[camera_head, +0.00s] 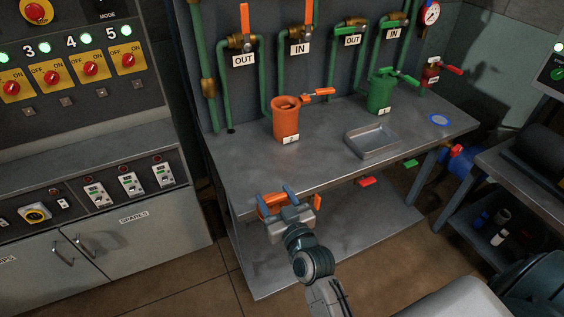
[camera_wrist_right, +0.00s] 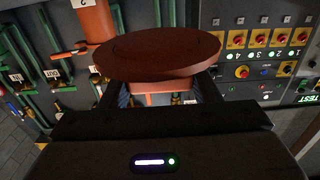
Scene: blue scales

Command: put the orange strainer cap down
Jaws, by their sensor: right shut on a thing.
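The orange strainer cap (camera_head: 272,205) is in my right gripper (camera_head: 276,196), at the front edge of the bench in the head view. In the right wrist view the round cap (camera_wrist_right: 158,52) fills the upper middle, and my right gripper (camera_wrist_right: 162,92) is shut on the narrower part below its disc. The cap appears clear of any surface, though its exact height is hard to tell. The orange strainer (camera_head: 286,124) stands upright on the bench, its top open. My left gripper is not in view.
A metal tray (camera_head: 372,154) lies on the bench (camera_head: 240,165) right of the orange strainer. A green strainer (camera_head: 379,97) stands behind it, and a blue ring (camera_head: 439,119) lies at the right end. The bench's front left is bare. Pipes and valves line the back.

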